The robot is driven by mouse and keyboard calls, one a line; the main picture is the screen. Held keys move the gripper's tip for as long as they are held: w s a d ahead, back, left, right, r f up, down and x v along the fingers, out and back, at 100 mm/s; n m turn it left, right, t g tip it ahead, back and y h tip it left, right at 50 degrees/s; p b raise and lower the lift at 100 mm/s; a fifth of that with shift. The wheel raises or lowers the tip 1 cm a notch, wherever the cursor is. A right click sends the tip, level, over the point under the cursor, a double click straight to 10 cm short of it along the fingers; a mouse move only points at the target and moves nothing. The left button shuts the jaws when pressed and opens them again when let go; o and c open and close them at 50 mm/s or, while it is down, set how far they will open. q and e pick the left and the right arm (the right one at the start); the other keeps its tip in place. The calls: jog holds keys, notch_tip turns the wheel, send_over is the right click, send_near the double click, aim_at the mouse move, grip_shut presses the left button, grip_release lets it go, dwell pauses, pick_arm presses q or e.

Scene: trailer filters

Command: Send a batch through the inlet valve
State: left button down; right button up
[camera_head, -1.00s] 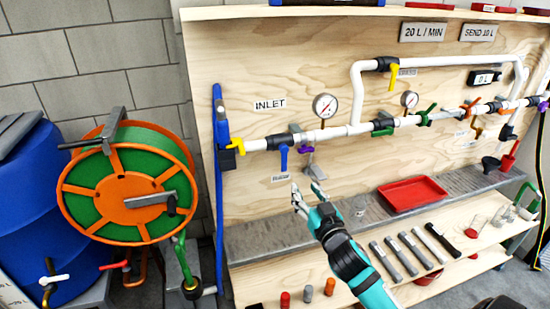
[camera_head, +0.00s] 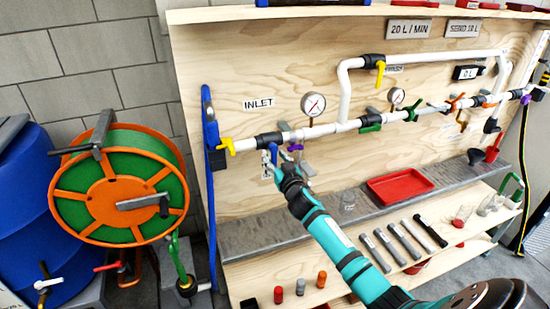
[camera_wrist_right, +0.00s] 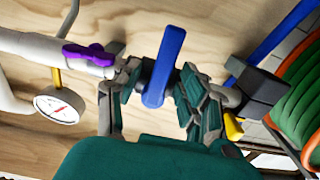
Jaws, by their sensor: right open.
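The inlet valve has a blue lever handle (camera_head: 273,152) hanging down from the white pipe, below and right of the INLET label (camera_head: 259,103). My right gripper (camera_head: 277,172) is at this lever and partly hides it. In the right wrist view the blue lever (camera_wrist_right: 165,62) stands between the two spread fingers of my open right gripper (camera_wrist_right: 155,92), with a visible gap on the left side. Contact on the right is unclear. Signs read 20 L/MIN (camera_head: 411,28) and SEND 10 L (camera_head: 464,28). A small display (camera_head: 467,72) appears to read 0 L. My left gripper is not visible.
A purple handle (camera_wrist_right: 88,55) and a gauge (camera_wrist_right: 59,106) are close by on the pipe. Yellow (camera_head: 381,73), green and orange handles sit along the pipes. A red tray (camera_head: 400,187) is on the grey ledge. A hose reel (camera_head: 117,190) stands left.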

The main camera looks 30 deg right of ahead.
grip_shut()
dwell(0.3)
dwell(0.3)
jog(key=n, duration=0.3)
jog(key=d+n, duration=0.1)
jog(key=n, duration=0.1)
jog(key=shift+s+d+r+n, duration=0.15)
jog(key=shift+n, duration=0.25)
grip_release()
jog(key=v, duration=1.2)
